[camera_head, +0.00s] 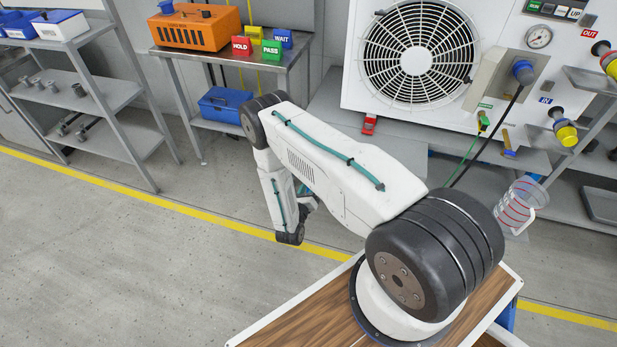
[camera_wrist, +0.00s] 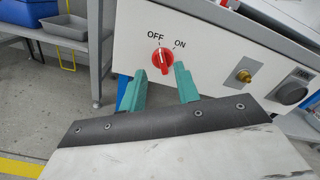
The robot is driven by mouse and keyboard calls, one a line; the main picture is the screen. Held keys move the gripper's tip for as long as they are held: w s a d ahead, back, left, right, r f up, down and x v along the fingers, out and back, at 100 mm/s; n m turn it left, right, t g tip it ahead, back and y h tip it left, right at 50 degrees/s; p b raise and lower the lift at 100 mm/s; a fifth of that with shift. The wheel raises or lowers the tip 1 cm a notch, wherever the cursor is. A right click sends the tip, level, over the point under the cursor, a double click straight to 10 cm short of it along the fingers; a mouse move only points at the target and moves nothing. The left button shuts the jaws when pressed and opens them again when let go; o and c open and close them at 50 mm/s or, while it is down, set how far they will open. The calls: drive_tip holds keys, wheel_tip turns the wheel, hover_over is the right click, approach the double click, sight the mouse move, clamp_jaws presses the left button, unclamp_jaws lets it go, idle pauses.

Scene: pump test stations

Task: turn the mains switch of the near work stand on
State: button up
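The mains switch (camera_wrist: 160,62) is a red rotary knob on a white panel (camera_wrist: 215,62), seen in the wrist view. OFF is printed above it and ON to its upper right. The knob's pointer looks turned up towards OFF. My gripper (camera_wrist: 159,74) is open, with its two teal fingers apart. The fingertips stand to the left and right of the knob, close in front of the panel. Whether they touch the knob cannot be told. In the head view the switch does not show and my gripper is hidden behind my arm.
In the wrist view a brass fitting (camera_wrist: 243,76) and a dark round socket (camera_wrist: 291,93) sit right of the switch. A grey shelf (camera_wrist: 65,40) is at left. In the head view a bench with an orange box (camera_head: 196,28) stands behind my arm; floor at left is clear.

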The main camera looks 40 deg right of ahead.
drive_tip(key=x, duration=0.5)
drive_tip(key=shift+d, duration=0.3)
